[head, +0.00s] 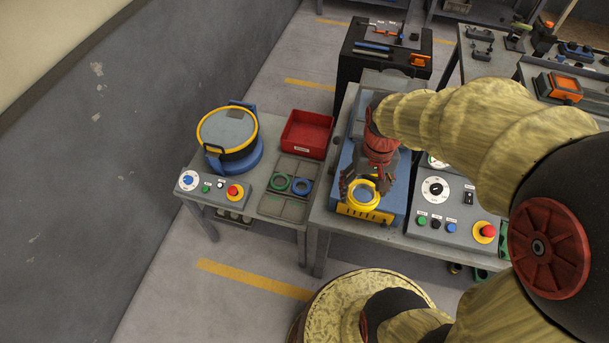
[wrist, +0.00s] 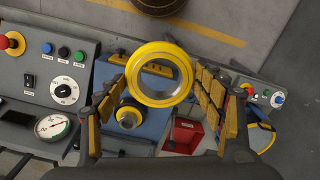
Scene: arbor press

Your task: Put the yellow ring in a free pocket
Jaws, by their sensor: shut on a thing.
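The yellow ring (head: 351,193) is held between the fingers of my gripper (head: 364,182), above the front of the blue press base. In the wrist view the ring (wrist: 133,76) is between the two fingertips (wrist: 160,78). The grey pocket tray (head: 283,207) lies on the bench to the left, apart from my gripper. A green ring (head: 279,189) and a blue ring (head: 302,192) sit in its middle pockets. The back and front pockets look empty. In the wrist view, I cannot make out the tray's pockets.
A red bin (head: 307,134) stands behind the tray. A round blue-and-yellow machine (head: 228,140) is at the far left, with a control box (head: 213,191) before it. Another control panel (head: 455,217) is right of the press. The blue press base (head: 399,190) is under my gripper.

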